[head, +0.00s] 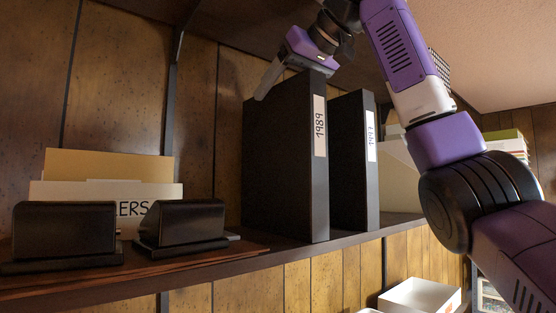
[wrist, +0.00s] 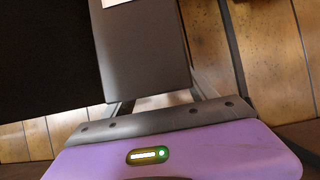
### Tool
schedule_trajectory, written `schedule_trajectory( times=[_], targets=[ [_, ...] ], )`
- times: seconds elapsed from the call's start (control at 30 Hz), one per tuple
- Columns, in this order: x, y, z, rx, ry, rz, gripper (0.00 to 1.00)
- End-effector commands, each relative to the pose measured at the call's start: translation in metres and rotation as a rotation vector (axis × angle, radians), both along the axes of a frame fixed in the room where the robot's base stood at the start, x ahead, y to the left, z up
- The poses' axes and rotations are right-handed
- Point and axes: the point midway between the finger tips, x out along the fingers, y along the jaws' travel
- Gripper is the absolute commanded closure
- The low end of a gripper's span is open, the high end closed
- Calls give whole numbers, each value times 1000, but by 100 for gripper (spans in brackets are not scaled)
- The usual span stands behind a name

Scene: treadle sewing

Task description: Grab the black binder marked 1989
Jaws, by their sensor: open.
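The black binder marked 1989 (head: 285,165) stands upright on the shelf, its white label on the spine facing right of centre in the head view. My gripper (head: 285,75) is at the top of this binder, with one pale finger showing by its upper left edge; the other finger is mostly hidden. In the wrist view a dark grey face of a binder (wrist: 148,55) with a bit of white label lies between the open fingers (wrist: 162,100). I cannot tell whether the fingers touch it.
A second black binder (head: 353,185) with a white label stands close to the right, with a narrow gap. Two dark metal holders (head: 180,223) with file folders (head: 105,165) stand at the left. A white box (head: 422,296) sits below the shelf (head: 300,250).

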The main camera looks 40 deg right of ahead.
Motion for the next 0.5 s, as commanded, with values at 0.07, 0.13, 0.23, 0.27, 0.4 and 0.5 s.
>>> schedule_trajectory(
  times=[0.07, 0.13, 0.23, 0.27, 0.4, 0.5],
  targets=[
    [6, 0, -3, 0, 0, 0, 34],
    [8, 0, -4, 0, 0, 0, 34],
    [8, 0, -4, 0, 0, 1, 34],
    [8, 0, -4, 0, 0, 1, 34],
    [8, 0, -4, 0, 0, 1, 48],
    [8, 0, -4, 0, 0, 1, 68]
  ],
)
